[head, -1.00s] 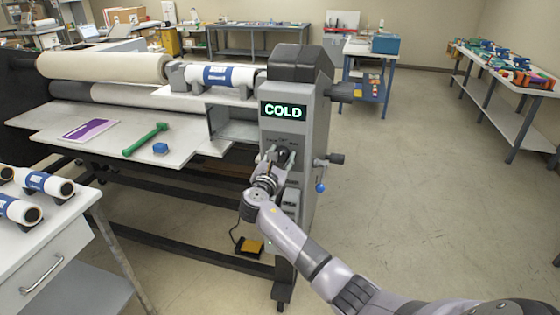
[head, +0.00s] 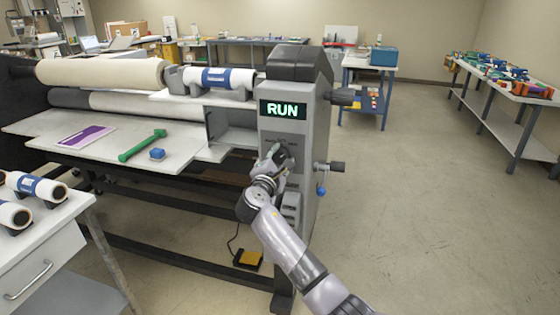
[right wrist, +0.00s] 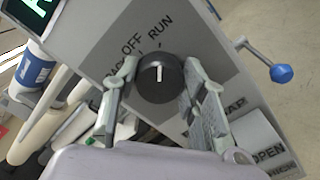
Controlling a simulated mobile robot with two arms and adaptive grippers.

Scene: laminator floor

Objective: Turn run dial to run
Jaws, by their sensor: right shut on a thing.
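The run dial (right wrist: 158,88) is a round black knob with a white pointer line, on the grey end panel of the laminator. In the right wrist view the words OFF and RUN stand above it, and the line points up, towards the lettering. My right gripper (head: 275,160) is at the panel in the head view, shut on the dial with one finger on each side. The fingers hide most of the dial in the head view. The display (head: 283,110) above it reads RUN in green. My left gripper is not in view.
A blue-ended lever (head: 320,188) and a black knob (head: 343,97) stick out on the panel's right side. The laminator table (head: 95,135) holds a green tool (head: 142,146) and a blue block (head: 157,154). The floor at right is open.

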